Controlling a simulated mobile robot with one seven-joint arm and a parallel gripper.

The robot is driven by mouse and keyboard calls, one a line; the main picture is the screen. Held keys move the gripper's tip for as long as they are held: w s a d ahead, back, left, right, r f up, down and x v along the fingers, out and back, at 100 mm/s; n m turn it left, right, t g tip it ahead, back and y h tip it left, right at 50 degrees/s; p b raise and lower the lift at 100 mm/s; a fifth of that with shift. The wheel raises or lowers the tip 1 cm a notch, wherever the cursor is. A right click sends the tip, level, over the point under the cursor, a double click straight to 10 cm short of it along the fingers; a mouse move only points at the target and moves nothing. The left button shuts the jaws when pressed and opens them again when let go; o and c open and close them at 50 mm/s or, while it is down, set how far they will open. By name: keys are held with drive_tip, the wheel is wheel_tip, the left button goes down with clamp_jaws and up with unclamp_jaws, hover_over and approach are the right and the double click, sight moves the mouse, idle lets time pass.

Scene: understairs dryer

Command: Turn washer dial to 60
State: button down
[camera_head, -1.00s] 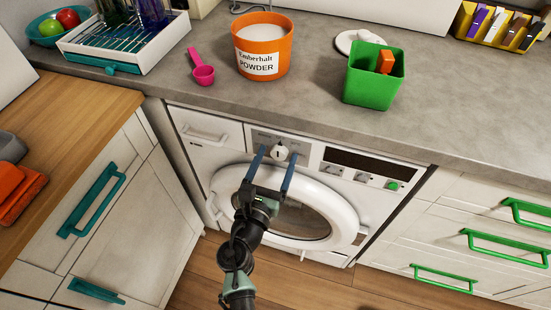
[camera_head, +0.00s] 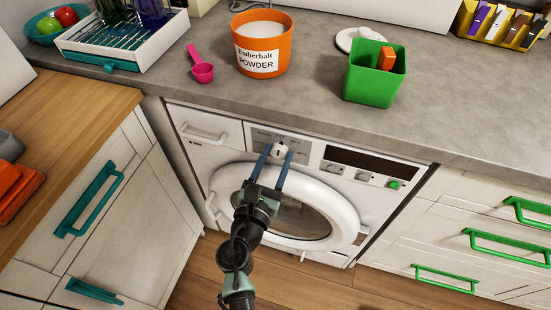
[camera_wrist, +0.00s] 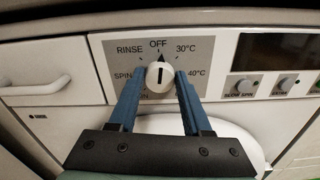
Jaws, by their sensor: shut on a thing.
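The washer dial (camera_wrist: 159,76) is a round white knob with a dark line, on a grey panel (camera_wrist: 200,48). The panel shows OFF at top, RINSE and SPIN at left, 30°C and 40°C at right; lower labels are mostly hidden by the fingers and knob. The dial's dark line stands upright, with a black pointer just below OFF. My gripper (camera_wrist: 160,84) has its two blue fingers shut on the dial, one on each side. In the head view the dial (camera_head: 279,151) sits between the fingertips (camera_head: 278,152) above the washer door.
The washer (camera_head: 352,198) has a round door (camera_head: 217,181), a dark display (camera_head: 370,162) and a green button (camera_head: 394,184). An orange powder tub (camera_head: 263,62), pink scoop (camera_head: 202,70) and green bin (camera_head: 374,88) stand on the counter above.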

drive_tip(key=m+b, duration=0.2)
drive_tip(key=m, duration=0.1)
drive_tip(key=m+b, duration=0.1)
drive_tip(key=m, duration=0.2)
drive_tip(key=shift+d+f+b, duration=0.1)
drive_tip(key=shift+f+b, duration=0.1)
drive_tip(key=shift+b, duration=0.15)
drive_tip(key=m+b, duration=0.4)
drive_tip(key=m, duration=0.2)
drive_tip(key=shift+s+f+m, duration=0.1)
drive_tip(key=shift+m, duration=0.2)
drive_tip(key=m+b, duration=0.4)
drive_tip(key=m, duration=0.2)
drive_tip(key=shift+f+b, duration=0.15)
drive_tip(key=shift+b, duration=0.25)
drive_tip(key=m+b, duration=0.2)
drive_tip(key=m, duration=0.1)
drive_tip(key=shift+m, duration=0.4)
drive_tip(key=shift+m+b, duration=1.2)
drive_tip(key=shift+m, duration=0.2)
drive_tip(key=shift+c, duration=1.8)
unclamp_jaws()
